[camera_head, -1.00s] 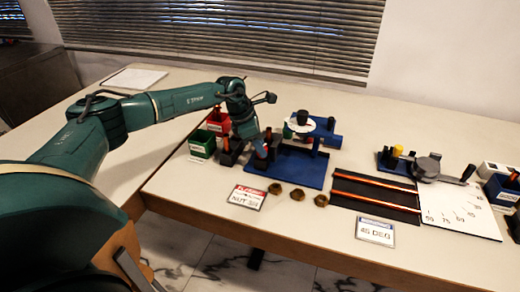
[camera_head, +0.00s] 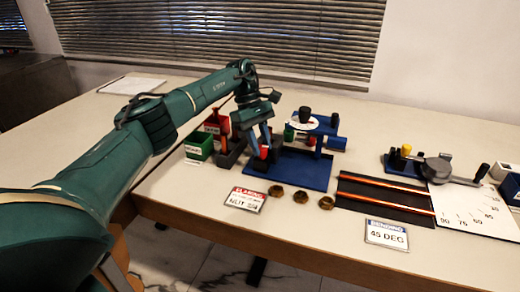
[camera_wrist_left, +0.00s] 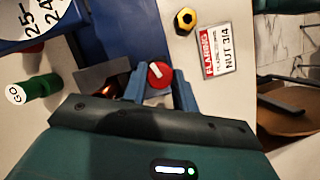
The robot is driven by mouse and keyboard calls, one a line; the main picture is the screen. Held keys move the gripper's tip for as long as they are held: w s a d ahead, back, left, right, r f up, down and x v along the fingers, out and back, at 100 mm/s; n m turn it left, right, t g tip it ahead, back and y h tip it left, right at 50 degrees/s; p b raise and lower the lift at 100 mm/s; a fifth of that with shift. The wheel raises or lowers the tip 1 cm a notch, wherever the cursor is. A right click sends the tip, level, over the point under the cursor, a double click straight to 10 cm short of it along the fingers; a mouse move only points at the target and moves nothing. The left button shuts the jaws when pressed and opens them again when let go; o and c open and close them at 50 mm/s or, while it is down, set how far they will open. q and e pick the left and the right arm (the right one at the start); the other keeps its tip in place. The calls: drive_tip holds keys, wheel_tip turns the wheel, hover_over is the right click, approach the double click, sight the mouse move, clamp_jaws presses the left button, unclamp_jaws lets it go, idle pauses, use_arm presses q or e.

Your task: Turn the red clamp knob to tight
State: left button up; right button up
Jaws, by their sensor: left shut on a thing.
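The red clamp knob (camera_wrist_left: 159,74) shows between the fingers of my left gripper (camera_wrist_left: 159,88) in the left wrist view. It is round, with a white line across its top. In the head view the knob (camera_head: 264,153) is small and partly hidden by the fingers. My left gripper (camera_head: 259,146) points down at the left end of the blue base plate (camera_head: 305,170) and is shut on the knob. The clamp under the knob is mostly hidden. My right gripper is not in view.
A white dial (camera_head: 301,121) stands behind the plate. Several brass nuts (camera_head: 300,196) and a sign (camera_head: 245,199) lie in front. A bending rig (camera_head: 438,169) is at right.

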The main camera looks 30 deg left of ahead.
use_arm(q)
drive_tip(key=shift+w+d+m+g+y+b, duration=0.15)
drive_tip(key=shift+m+g+b, duration=0.2)
drive_tip(key=shift+m, duration=0.5)
drive_tip(key=shift+a+m+g+y+b, duration=0.15)
drive_tip(key=shift+m+b, duration=0.25)
drive_tip(key=shift+m, duration=0.45)
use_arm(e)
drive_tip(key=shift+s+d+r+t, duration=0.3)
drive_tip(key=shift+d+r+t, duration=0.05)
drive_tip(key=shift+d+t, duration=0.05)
use_arm(q)
drive_tip(key=shift+r, duration=0.1)
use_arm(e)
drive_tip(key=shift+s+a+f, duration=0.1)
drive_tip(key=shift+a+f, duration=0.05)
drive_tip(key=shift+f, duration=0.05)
use_arm(q)
drive_tip(key=o, duration=0.7)
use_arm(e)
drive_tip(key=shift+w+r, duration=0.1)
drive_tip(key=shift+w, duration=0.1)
